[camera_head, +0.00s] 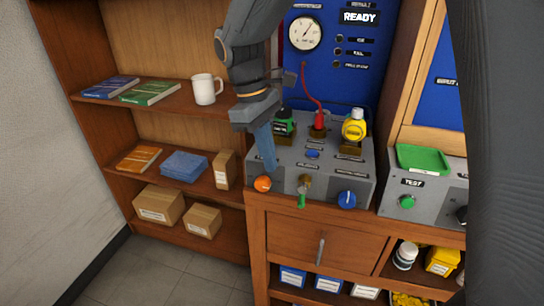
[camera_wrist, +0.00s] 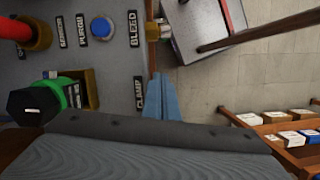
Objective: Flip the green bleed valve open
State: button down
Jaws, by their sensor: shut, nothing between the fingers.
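The green bleed valve handle (camera_head: 301,198) hangs down from a brass fitting (camera_head: 305,181) on the front edge of the grey testbench. In the wrist view a brass fitting (camera_wrist: 152,31) shows at the panel edge beside the BLEED label (camera_wrist: 133,28); the green handle is not clear there. My gripper (camera_head: 269,164) points down with its blue fingers shut and empty. It is left of the bleed valve and above and behind the orange knob (camera_head: 263,184), apart from the valve. In the wrist view the fingertips (camera_wrist: 160,78) are near the CLAMP label (camera_wrist: 138,95).
A blue knob (camera_head: 346,199) is right of the valve. Green (camera_head: 284,125), red (camera_head: 319,121) and yellow (camera_head: 354,126) fittings stand behind on the bench. A blue button (camera_head: 312,154) lies between. A wooden shelf is at left, and a drawer handle (camera_head: 320,251) is below.

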aim_at(275, 182)
jog(key=p+x, duration=0.1)
jog(key=x, duration=0.6)
jog(key=shift+s, duration=0.1)
jog(key=shift+s+d+p, duration=0.3)
jog(key=shift+s+d, duration=0.2)
jog(key=shift+d, duration=0.35)
jog(key=shift+s+d+p, duration=0.3)
jog(key=shift+s+d, duration=0.2)
jog(key=shift+d, duration=0.35)
jog(key=shift+a, duration=0.1)
